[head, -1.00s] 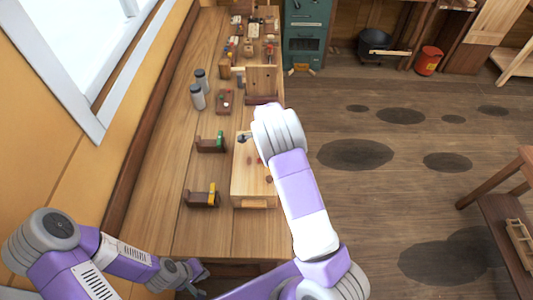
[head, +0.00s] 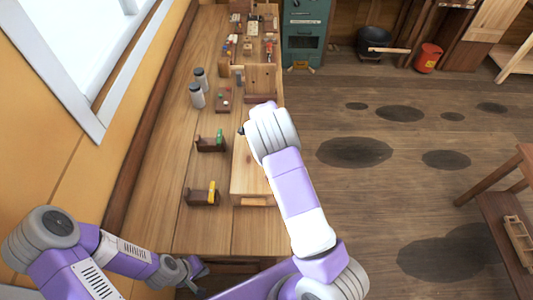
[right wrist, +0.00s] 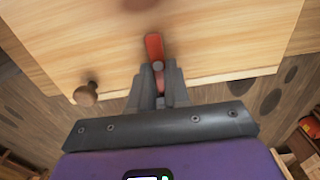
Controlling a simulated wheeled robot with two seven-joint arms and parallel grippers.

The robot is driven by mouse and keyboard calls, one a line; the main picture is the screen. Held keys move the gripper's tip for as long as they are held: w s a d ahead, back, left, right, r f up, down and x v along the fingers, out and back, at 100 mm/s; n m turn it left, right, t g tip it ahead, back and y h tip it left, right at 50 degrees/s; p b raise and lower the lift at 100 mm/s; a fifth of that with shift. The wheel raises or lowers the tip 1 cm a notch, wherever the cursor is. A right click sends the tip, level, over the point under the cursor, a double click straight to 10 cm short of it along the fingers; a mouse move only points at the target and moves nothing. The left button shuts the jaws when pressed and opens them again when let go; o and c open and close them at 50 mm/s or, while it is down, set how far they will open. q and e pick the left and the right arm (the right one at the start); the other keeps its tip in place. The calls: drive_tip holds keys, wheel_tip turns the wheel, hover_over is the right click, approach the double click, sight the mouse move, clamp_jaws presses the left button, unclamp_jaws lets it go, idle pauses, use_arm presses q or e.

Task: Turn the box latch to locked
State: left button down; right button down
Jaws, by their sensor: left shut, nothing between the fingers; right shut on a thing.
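The wooden box (head: 248,180) stands on the workbench in the head view, partly hidden by my right arm. In the right wrist view its pale panel (right wrist: 215,35) carries a red bar-shaped latch (right wrist: 153,46) and a round wooden knob (right wrist: 87,93). The latch points almost straight up in that picture. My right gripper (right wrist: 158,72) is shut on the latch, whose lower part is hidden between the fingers. The head view hides the latch. My left gripper (head: 200,272) is shut and empty by the bench's near edge, apart from the box.
Two small wooden stands, one with a green piece (head: 219,136) and one with a yellow piece (head: 212,192), stand left of the box. Small items crowd the bench's far end. The bench's near left part is clear.

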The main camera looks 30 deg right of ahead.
drive_tip(key=c, duration=1.1)
unclamp_jaws()
wheel_tip(320, 180, up, 8)
drive_tip(key=shift+f, duration=0.2)
